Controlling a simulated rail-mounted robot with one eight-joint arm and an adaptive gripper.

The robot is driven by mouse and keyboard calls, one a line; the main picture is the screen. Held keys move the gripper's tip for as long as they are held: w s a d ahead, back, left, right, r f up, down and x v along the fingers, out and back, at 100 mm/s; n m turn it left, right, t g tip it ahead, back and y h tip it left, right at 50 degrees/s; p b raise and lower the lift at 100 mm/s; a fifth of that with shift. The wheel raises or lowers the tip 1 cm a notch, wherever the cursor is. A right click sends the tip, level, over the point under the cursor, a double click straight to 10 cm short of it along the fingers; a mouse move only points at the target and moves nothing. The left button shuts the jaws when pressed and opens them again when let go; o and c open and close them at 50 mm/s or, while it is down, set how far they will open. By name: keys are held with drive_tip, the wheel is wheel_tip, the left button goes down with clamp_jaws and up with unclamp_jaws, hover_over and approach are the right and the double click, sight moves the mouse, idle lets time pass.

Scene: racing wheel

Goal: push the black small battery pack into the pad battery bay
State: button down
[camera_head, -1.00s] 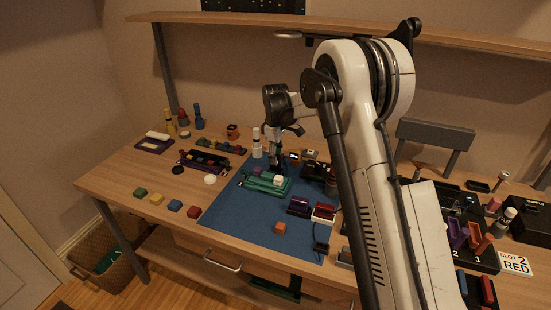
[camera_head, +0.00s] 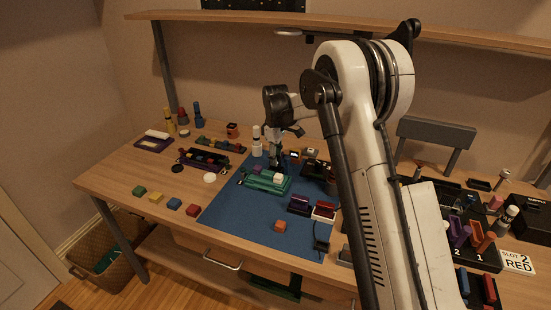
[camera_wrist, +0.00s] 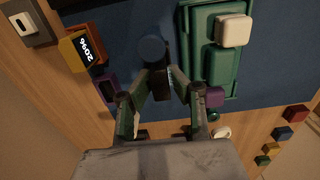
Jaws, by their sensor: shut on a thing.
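My gripper (camera_head: 278,163) reaches down over the back part of the blue mat, right behind the green pad (camera_head: 262,187). In the wrist view my gripper (camera_wrist: 165,82) is shut on a small dark piece (camera_wrist: 164,92) that looks like the black battery pack; the fingers hide much of it. The green pad (camera_wrist: 226,84) lies to the right of the fingers in that view. It carries a white block (camera_wrist: 234,31) and has a purple block (camera_wrist: 214,97) at its lower edge. I cannot make out the battery bay opening clearly.
A dark round thing (camera_wrist: 152,49) lies just above the fingertips in the wrist view. A white bottle (camera_head: 256,139) stands left of my gripper. The mat's front left is clear.

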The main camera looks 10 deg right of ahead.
drive_tip(key=shift+f+b, duration=0.65)
drive_tip(key=shift+f, duration=0.25)
drive_tip(key=c, duration=1.6)
unclamp_jaws()
drive_tip(key=shift+o, duration=0.2)
wheel_tip(320, 180, up, 12)
drive_tip(key=shift+r, duration=0.1)
